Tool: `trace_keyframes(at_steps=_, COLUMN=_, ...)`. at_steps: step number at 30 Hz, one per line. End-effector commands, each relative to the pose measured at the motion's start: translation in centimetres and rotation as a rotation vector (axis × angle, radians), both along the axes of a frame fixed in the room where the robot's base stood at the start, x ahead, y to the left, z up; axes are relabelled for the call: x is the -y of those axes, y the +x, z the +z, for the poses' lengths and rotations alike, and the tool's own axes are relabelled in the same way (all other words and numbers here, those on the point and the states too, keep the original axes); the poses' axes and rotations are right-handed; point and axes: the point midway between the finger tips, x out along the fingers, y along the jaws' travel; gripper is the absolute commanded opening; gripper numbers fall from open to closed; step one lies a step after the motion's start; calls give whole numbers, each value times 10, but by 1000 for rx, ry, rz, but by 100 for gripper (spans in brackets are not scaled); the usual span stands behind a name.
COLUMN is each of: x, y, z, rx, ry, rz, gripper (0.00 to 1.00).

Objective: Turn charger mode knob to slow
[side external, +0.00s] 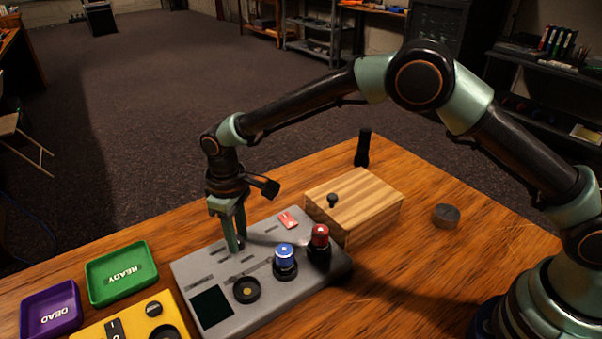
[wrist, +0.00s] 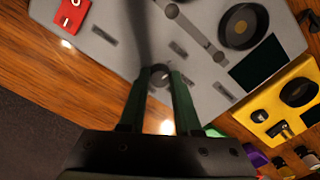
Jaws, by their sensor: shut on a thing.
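A grey charger panel (side external: 190,272) lies on the wooden desk; it also fills the top of the wrist view (wrist: 130,45). My gripper (side external: 238,246) points down at the panel's far edge. In the wrist view my gripper (wrist: 160,80) has its two green fingers closed around a small round grey knob (wrist: 160,72), which I take as the mode knob. The fingers hide most of it, and its marking and setting cannot be read. The panel also carries a black dial (side external: 246,290), a slider track, a dark screen (side external: 211,307) and a red tag (side external: 288,219).
A blue-topped cylinder (side external: 284,258) and a red-topped one (side external: 319,241) stand on the panel's right. A wooden box (side external: 372,197) is behind them. A green READY tray (side external: 122,273), purple DEAD tray (side external: 51,309) and yellow device (side external: 95,332) lie left. The desk's right side is mostly clear.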

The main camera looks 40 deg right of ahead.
Motion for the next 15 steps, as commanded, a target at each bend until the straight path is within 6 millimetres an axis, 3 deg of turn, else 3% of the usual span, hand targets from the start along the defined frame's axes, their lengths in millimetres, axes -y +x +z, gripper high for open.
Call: trace_keyframes(at_steps=15, x=0, y=1, z=2, rx=2, ry=1, rz=205, gripper=0)
